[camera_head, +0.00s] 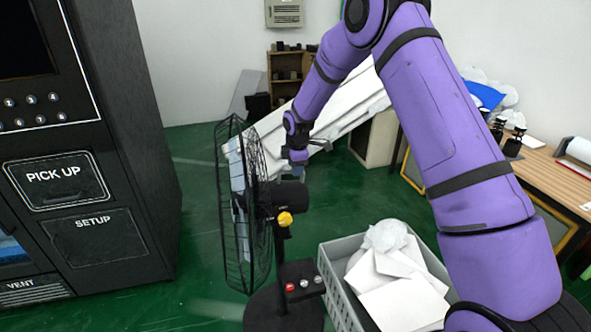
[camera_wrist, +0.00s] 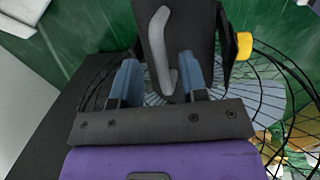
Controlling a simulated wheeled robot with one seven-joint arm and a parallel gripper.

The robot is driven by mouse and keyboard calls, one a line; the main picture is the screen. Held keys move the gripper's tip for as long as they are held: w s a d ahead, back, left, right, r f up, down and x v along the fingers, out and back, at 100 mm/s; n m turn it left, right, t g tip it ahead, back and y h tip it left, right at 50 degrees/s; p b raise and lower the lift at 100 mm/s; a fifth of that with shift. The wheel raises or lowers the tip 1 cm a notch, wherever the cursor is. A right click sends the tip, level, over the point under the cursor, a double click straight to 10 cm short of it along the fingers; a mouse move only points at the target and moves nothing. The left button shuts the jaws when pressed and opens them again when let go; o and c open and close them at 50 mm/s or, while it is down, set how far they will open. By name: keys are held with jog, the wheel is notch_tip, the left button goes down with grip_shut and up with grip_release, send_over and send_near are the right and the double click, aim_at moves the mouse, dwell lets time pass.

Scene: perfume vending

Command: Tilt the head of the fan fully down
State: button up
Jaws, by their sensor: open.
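The black fan stands on the floor, its round wire cage (camera_head: 232,205) facing left and close to upright. Its motor housing (camera_head: 291,197) is behind the cage, with a yellow knob (camera_head: 285,219) below it. My gripper (camera_head: 297,160) is open just above the housing. In the wrist view, the two blue-grey fingertips of my gripper (camera_wrist: 158,72) are spread at the near end of the black housing, which has a grey curved strip (camera_wrist: 160,50). The knob (camera_wrist: 243,45) is to the right there. I cannot tell whether the fingers touch the housing.
A grey crate (camera_head: 340,285) with white pieces stands right of the fan's base (camera_head: 270,310). A black vending machine (camera_head: 105,190) is at the left. A wooden table (camera_head: 555,175) is at the right. Green floor (camera_head: 195,215) is clear between machine and fan.

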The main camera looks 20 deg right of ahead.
jog(key=shift+w+f, duration=0.15)
jog(key=shift+f, duration=0.55)
jog(key=shift+c, duration=0.4)
grip_shut()
jog(key=shift+a, duration=0.1)
jog(key=shift+a+r+h, duration=0.25)
jog(key=shift+a+h, duration=0.5)
jog(key=shift+a, duration=0.05)
jog(key=shift+a+r+h, duration=0.25)
jog(key=shift+a+h, duration=0.45)
jog(key=shift+a, duration=0.1)
jog(key=shift+a+r+h, duration=0.25)
jog(key=shift+a+h, duration=0.5)
jog(key=shift+a, duration=0.05)
jog(key=shift+o, duration=0.4)
grip_release()
jog(key=shift+r, duration=0.15)
